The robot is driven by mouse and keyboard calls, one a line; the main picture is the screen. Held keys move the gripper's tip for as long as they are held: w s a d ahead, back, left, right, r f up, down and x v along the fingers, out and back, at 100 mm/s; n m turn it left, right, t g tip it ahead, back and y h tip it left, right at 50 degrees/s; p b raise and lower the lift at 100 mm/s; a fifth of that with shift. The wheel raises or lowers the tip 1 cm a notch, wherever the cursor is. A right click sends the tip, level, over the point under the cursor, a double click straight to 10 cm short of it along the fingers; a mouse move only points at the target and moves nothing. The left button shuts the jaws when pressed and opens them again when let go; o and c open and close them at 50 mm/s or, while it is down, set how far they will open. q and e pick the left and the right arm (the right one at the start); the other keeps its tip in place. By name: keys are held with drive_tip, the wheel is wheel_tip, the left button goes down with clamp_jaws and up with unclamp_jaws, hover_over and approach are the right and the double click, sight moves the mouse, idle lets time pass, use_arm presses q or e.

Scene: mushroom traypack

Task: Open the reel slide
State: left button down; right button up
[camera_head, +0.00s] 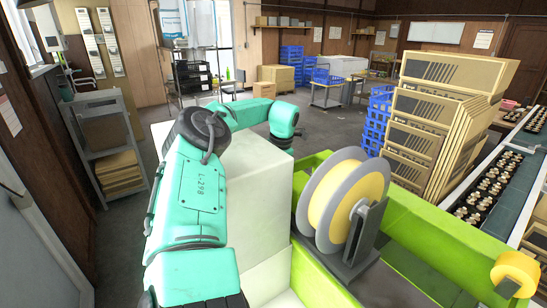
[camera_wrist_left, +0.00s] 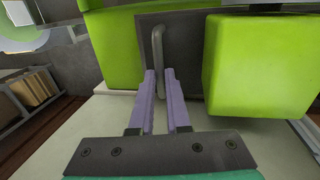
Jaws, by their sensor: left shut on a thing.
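In the head view, a reel (camera_head: 332,203) of yellow film with grey flanges stands on a dark grey slide plate (camera_head: 347,269) inside the green machine frame (camera_head: 440,240). In the left wrist view, a grey metal bar handle (camera_wrist_left: 157,46) stands out from a dark panel (camera_wrist_left: 185,48) between green machine parts. My left gripper (camera_wrist_left: 160,73) has its two purple fingers closed around the lower part of this handle. In the head view my left arm reaches over the white block, which hides the gripper and handle. My right gripper is in neither view.
The white block (camera_head: 255,190) stands directly left of the reel. A yellow roller (camera_head: 516,272) sits at the machine's right end. Stacked cartons (camera_head: 430,125) and a conveyor with mushroom trays (camera_head: 490,185) are at right. A grey shelf (camera_head: 105,140) stands at left.

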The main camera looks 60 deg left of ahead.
use_arm(q)
drive_tip(key=shift+d+f, duration=0.1)
drive_tip(key=shift+d, duration=0.25)
drive_tip(key=c, duration=0.9)
unclamp_jaws()
drive_tip(key=shift+a, duration=0.25)
drive_tip(key=shift+d, duration=0.15)
drive_tip(key=d+r, duration=0.1)
drive_tip(key=r, duration=0.3)
drive_tip(key=r+b, duration=0.1)
drive_tip(key=r, duration=0.4)
drive_tip(key=d+r+b, duration=0.1)
drive_tip(key=r, duration=0.4)
drive_tip(key=shift+w+d+r, duration=0.15)
drive_tip(key=shift+d, duration=0.2)
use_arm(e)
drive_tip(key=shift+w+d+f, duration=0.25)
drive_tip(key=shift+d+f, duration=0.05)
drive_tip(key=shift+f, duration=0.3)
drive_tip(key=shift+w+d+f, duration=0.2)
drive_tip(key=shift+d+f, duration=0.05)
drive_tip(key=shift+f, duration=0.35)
use_arm(q)
drive_tip(key=shift+a, duration=0.1)
